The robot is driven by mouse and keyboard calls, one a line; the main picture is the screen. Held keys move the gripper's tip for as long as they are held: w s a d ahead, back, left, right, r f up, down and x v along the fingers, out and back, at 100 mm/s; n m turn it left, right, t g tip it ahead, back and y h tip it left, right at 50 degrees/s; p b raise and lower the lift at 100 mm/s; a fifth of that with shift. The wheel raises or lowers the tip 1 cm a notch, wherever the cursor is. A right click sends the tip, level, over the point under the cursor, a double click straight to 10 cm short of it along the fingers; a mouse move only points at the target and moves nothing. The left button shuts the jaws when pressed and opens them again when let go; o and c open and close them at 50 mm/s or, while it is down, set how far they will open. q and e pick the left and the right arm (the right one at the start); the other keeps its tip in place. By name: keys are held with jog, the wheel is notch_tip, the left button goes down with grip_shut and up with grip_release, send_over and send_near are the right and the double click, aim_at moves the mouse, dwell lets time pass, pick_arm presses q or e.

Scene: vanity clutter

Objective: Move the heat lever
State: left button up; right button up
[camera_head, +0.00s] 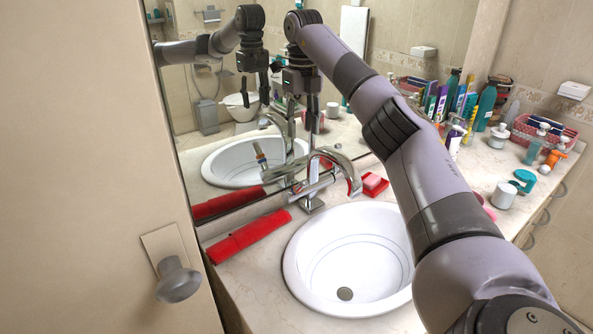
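The chrome faucet (335,158) stands at the back left of the white sink, its spout curving over the basin. A lever on the faucet is hard to tell from the other chrome parts and the reflection. My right arm reaches across the sink from the lower right. My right gripper (302,132) points down just above and behind the faucet, near the mirror. Its two fingers look apart, with nothing visible held between them; whether a tip touches the faucet is unclear. My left gripper is not in view.
The round sink (300,262) fills the counter's middle. A red folded cloth (248,237) lies left of it, and a red soap dish (374,185) behind. Bottles and a basket (545,132) crowd the right side. The mirror (215,110) closes off the back; a cabinet door (85,150) stands left.

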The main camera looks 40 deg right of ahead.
aim_at(302, 182)
jog(key=f+p, duration=0.1)
jog(key=f, duration=0.3)
jog(key=f+p, duration=0.1)
jog(key=f, duration=0.8)
jog(key=shift+s+a+f+p, duration=0.15)
jog(key=shift+s+p, duration=0.25)
notch_tip(302, 182, down, 3)
jog(key=shift+f+p, duration=0.1)
jog(key=shift+p, duration=0.25)
jog(key=shift+f, duration=0.3)
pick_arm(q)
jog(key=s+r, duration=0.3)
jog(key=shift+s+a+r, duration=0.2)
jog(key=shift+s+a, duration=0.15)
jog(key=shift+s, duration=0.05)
pick_arm(e)
jog(key=shift+c, duration=0.4)
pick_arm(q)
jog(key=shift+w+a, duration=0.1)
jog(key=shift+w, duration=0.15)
pick_arm(e)
grip_shut()
